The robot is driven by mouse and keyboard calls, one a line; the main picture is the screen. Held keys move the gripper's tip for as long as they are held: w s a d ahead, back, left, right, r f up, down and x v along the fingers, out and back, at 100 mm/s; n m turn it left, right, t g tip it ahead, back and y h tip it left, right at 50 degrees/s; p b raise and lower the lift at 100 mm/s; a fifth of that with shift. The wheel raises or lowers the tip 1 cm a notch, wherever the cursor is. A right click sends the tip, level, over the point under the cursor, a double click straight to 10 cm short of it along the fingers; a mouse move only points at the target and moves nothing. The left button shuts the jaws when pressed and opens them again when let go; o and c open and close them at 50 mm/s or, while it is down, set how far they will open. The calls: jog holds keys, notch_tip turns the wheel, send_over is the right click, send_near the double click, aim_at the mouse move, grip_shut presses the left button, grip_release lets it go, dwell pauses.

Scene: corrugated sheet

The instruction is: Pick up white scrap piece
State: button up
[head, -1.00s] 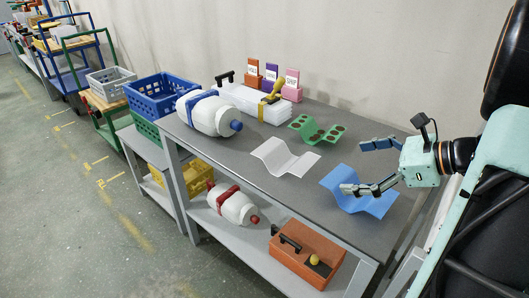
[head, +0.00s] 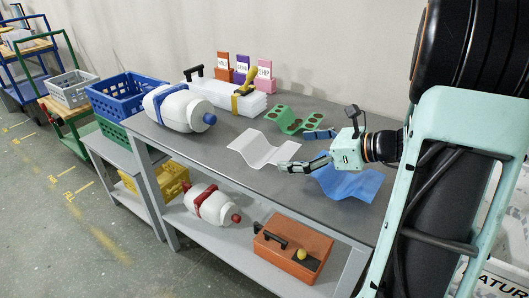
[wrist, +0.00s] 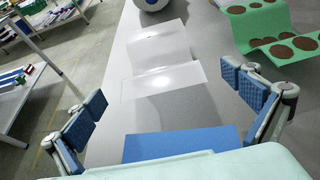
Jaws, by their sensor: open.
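The white scrap piece (head: 264,149) is a wavy corrugated sheet lying on the grey table top. It also shows in the wrist view (wrist: 160,62), ahead of the fingers and roughly centred between them. My gripper (head: 305,150) is open and empty, just right of the white piece in the head view, with its fingers spread above the table. In the wrist view its two blue-padded fingers (wrist: 165,118) stand wide apart at left and right. A blue wavy sheet (head: 350,184) lies beneath and right of my gripper, partly hidden by it.
A green wavy sheet with dark discs (head: 294,119) lies behind the white piece. A stack of white sheets (head: 232,99) and labelled holders (head: 243,70) stand at the back. An orange toolbox (head: 292,252) is on the lower shelf.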

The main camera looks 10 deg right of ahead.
aim_at(280, 151)
jog(key=b+x, duration=0.1)
jog(key=x, duration=0.2)
jog(key=shift+s+f, duration=0.1)
jog(key=shift+f, duration=0.1)
jog(key=shift+w+a, duration=0.25)
jog(key=c, duration=1.2)
jog(key=shift+c, duration=0.2)
